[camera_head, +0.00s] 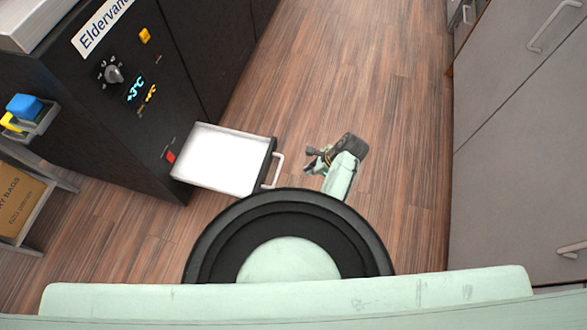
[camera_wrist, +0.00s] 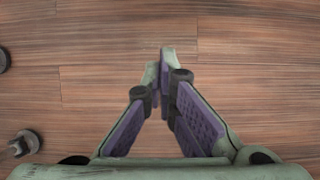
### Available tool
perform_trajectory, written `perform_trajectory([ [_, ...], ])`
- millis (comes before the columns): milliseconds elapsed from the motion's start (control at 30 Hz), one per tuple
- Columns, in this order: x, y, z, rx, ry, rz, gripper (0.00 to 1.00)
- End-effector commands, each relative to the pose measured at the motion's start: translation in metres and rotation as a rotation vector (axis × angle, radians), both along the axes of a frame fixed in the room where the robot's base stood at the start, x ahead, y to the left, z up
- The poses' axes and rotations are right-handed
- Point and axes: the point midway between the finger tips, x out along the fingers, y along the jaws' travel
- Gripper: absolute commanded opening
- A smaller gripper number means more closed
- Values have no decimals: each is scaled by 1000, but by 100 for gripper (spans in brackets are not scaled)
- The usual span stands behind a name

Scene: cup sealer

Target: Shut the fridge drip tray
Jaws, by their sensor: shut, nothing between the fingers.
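The fridge (camera_head: 105,95) is a black cabinet at the left of the head view, with a dial and a lit display. Its drip tray (camera_head: 222,161) is white inside with a dark front and a pale handle (camera_head: 277,170); it sticks out from the fridge, pulled open. My gripper (camera_head: 311,160) is just right of the handle, apart from it. In the wrist view my gripper (camera_wrist: 164,62) has its fingertips together, with nothing between them, over the wood floor. The tray does not show in the wrist view.
Grey cabinets (camera_head: 520,140) with handles line the right side. A shelf with a cardboard box (camera_head: 18,203) and a blue item (camera_head: 24,105) stand at the left. The wood floor (camera_head: 350,70) between fridge and cabinets is clear.

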Motion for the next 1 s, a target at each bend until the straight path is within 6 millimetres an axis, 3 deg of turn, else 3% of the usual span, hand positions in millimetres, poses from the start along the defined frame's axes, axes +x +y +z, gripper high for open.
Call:
perform_trajectory([
  [167,1,9,-18,5,9,-2,0],
  [567,14,43,-93,3,4,1,0],
  [733,22,67,-82,1,1,3,0],
  [1000,26,79,-81,1,1,0,0],
])
